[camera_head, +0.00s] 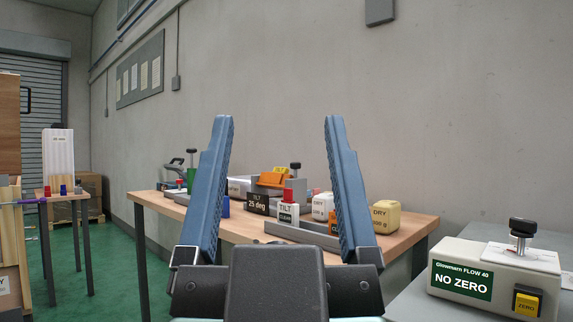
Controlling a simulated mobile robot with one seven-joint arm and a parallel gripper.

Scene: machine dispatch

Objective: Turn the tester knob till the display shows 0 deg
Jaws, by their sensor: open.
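My gripper (279,120) is open and empty, its two blue fingers raised in front of the wooden table. Between the fingers, farther off on the table, a dark display (257,204) reads "TILT 25 deg". Behind it is a grey tester (262,187) with an orange part (273,178) on top. A small black knob (295,166) stands at its right end; a red-topped block marked "TILT CLEAR" (286,215) partly hides what is below the knob. The gripper is well short of the knob and apart from it.
The wooden table (408,228) holds several labelled blocks, including a yellow "DRY" block (386,217). At the near right, a flow device (480,258) reads "NO ZERO" and has its own black knob (522,228). Another small table (78,193) stands at left.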

